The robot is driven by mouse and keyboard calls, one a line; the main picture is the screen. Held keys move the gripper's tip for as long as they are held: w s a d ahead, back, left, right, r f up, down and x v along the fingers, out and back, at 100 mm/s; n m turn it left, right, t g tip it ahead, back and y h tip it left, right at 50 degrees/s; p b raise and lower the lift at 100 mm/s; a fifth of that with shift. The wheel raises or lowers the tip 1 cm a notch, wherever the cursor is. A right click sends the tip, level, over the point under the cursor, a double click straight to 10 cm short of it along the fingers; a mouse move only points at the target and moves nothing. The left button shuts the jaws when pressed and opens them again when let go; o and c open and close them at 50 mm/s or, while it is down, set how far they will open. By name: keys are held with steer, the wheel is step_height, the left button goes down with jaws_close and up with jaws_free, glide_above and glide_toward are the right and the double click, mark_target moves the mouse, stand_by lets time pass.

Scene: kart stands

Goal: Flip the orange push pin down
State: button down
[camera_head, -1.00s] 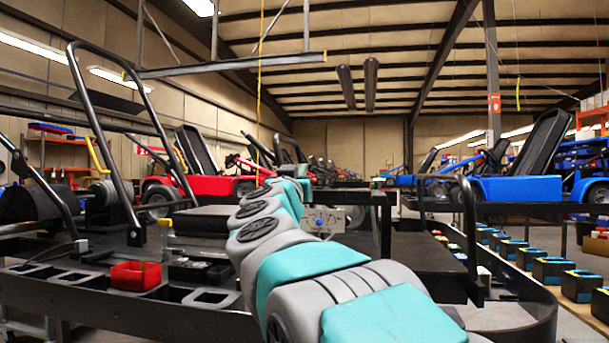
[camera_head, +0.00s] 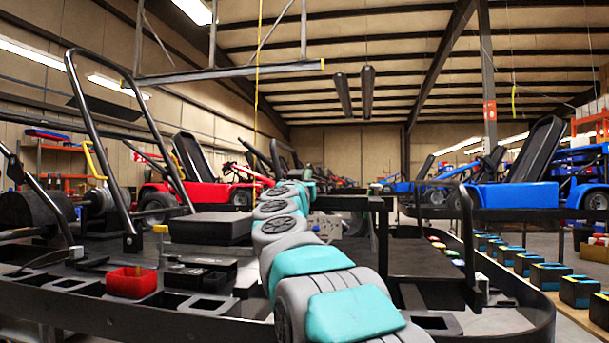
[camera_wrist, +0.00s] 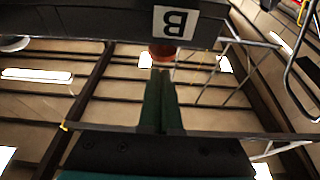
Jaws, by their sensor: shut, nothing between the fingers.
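In the wrist view my gripper (camera_wrist: 159,82) points up the picture with its two dark green fingers together and nothing held between them. A round orange-red piece (camera_wrist: 163,51), likely the orange push pin, shows just beyond the fingertips. It sits at the edge of a dark box carrying a white label with an upturned letter B (camera_wrist: 175,22). The fingertips overlap the piece in the picture; I cannot tell whether they touch it. In the head view my arm stretches forward, and the fingers and the pin cannot be made out there.
A small grey panel (camera_head: 326,228) stands just right of my arm's far end. A red tray (camera_head: 132,281) lies on the black kart stand at the left. Several black-and-blue boxes (camera_head: 550,276) line the right side. Red and blue karts stand further back.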

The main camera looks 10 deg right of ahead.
steer(key=shift+f, duration=0.65)
